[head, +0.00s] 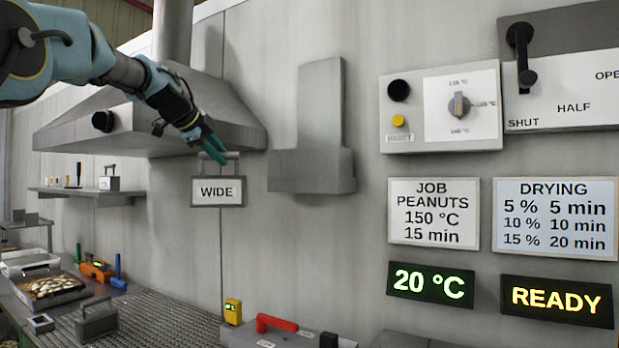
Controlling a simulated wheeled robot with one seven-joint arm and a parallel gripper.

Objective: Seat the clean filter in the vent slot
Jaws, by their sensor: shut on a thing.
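My gripper (214,150) is shut on the dark handle of a flat grey-framed panel marked WIDE (218,191). The panel hangs upright below the fingers, in front of the grey wall and just below the right end of the hood. Whether this panel is the clean filter cannot be told from its face. A grey wall duct with a wider box at its foot (312,172) is to the right of the panel, apart from it. No open slot can be made out on the box, so I cannot tell which part is the vent slot.
A sloped hood (150,118) is behind my arm. A handled block (109,182) stands on the wall shelf (60,191), another (97,322) on the bench grating. A tray of brown pieces (50,287) is at left. A red-handled case (285,330) is below the duct.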

